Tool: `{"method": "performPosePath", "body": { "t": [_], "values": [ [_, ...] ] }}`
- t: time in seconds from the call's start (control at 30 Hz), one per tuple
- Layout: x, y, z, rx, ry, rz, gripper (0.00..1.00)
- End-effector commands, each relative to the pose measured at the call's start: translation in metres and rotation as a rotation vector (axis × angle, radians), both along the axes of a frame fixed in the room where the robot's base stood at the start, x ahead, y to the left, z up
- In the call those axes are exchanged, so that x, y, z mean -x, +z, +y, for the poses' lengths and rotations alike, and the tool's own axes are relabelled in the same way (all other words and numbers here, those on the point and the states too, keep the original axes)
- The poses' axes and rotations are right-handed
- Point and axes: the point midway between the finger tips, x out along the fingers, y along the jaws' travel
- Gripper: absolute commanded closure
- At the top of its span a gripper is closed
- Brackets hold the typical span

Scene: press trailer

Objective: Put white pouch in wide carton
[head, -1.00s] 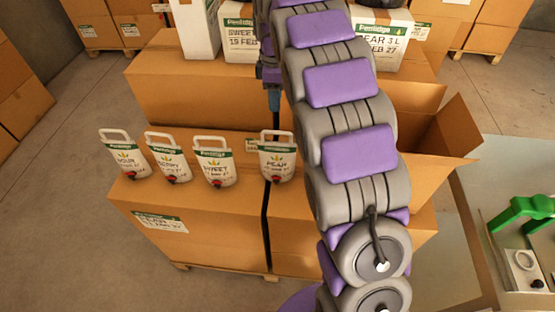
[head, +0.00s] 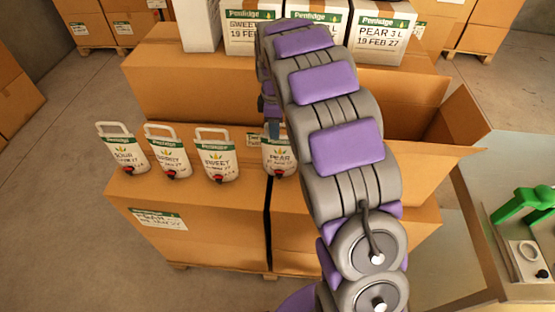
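Several white pouches with handles and red taps stand in a row on the brown cartons: Sour (head: 125,153), one with a partly legible label (head: 168,157), Sweet (head: 217,160) and Pear (head: 277,160). The Pear pouch is partly hidden by my arm. My gripper (head: 272,128) points down at the top of the Pear pouch, where its handle is. It is small and partly covered by my arm, so I cannot tell whether its fingers are open or touch the handle. An open carton with raised flaps (head: 458,118) is at the right, partly behind my arm; its inside is hidden.
White labelled boxes (head: 380,35) stand on a large carton (head: 165,85) behind the pouches. A bench with a green-handled device (head: 525,205) is at the right. Floor (head: 60,220) is clear at the left.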

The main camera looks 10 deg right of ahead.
Motion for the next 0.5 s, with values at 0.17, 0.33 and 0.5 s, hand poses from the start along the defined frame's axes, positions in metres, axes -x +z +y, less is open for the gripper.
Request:
{"method": "performPosePath", "body": {
  "t": [0.17,0.33,0.5],
  "values": [
    [0.002,-0.029,-0.012,-0.007,-0.002,0.003,0.6],
    [0.001,-0.036,-0.014,-0.01,-0.003,-0.001,0.6],
    [0.002,-0.035,-0.007,-0.005,-0.001,-0.001,0.63]
  ]
}}
